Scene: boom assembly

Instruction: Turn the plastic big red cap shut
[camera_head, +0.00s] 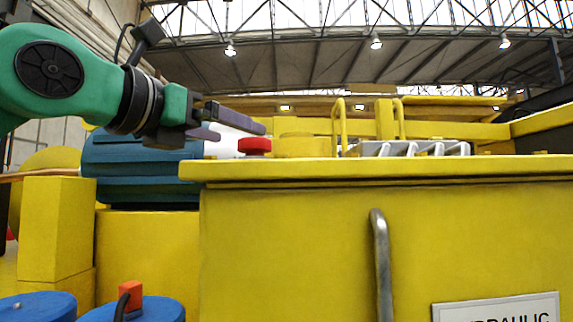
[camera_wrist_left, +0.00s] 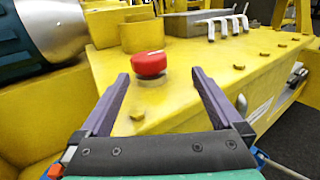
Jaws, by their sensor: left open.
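The big red cap (camera_head: 254,145) sits on the top of the yellow cabinet, near its left end in the head view. In the left wrist view the red cap (camera_wrist_left: 149,63) is round, with a pale mark on its top, and stands on a short base. My left gripper (camera_head: 238,129) comes in from the left, its purple fingers near the cap. In the left wrist view the open fingers of the gripper (camera_wrist_left: 158,78) point toward the cap, which lies between and just beyond the tips. They do not hold it. My right gripper is not in view.
The yellow cabinet (camera_head: 300,240) has a metal handle (camera_head: 381,262) on its front. A yellow cylinder (camera_wrist_left: 141,36) stands behind the cap, with grey levers (camera_wrist_left: 228,26) farther right. A blue-green motor (camera_head: 140,165) lies left of the cabinet. Several bolts dot the top.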

